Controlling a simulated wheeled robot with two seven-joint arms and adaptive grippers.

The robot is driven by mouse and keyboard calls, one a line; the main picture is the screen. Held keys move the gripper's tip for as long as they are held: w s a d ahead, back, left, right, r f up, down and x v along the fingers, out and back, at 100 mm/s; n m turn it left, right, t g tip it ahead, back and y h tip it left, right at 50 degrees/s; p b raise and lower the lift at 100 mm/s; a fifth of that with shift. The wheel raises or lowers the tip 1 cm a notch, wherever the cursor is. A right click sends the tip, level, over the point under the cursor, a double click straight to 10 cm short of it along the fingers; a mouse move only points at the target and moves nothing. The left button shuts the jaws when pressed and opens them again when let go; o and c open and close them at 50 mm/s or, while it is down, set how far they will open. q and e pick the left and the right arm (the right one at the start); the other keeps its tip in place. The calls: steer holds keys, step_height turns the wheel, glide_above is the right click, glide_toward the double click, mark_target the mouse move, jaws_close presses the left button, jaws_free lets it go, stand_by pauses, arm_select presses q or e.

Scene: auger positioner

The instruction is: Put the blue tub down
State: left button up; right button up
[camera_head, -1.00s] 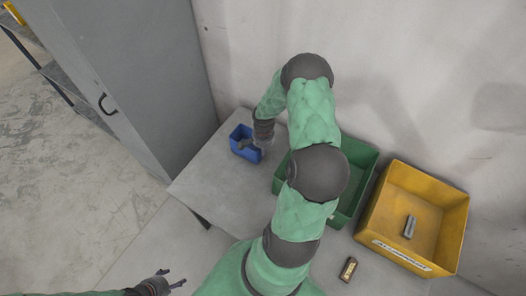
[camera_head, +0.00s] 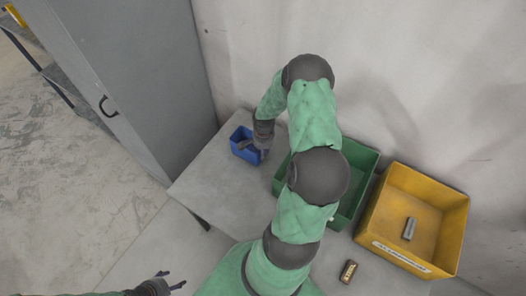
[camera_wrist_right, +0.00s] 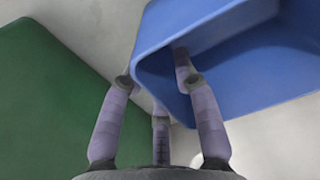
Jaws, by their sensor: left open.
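The blue tub (camera_head: 240,150) is at the far left end of the grey table, beside the cabinet. It looks upright, with a grey piece inside; I cannot tell whether its base touches the table. My right gripper (camera_head: 262,152) is at its right wall, mostly hidden by my wrist. In the right wrist view the tub (camera_wrist_right: 225,35) fills the upper right. There, one finger of my right gripper (camera_wrist_right: 155,80) is inside the rim and the others are outside; whether they press the wall is unclear. My left gripper (camera_head: 174,279) is open and empty at the bottom left.
A green bin (camera_head: 357,160) stands right of the tub, partly behind my right arm. A yellow bin (camera_head: 450,222) holding a grey piece stands farther right. A small brown block (camera_head: 348,271) lies in front. The grey cabinet (camera_head: 135,80) is close on the left.

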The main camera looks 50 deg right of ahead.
step_height(320, 180, up, 11)
steer(key=p, duration=0.3)
steer(key=shift+s+r, duration=0.1)
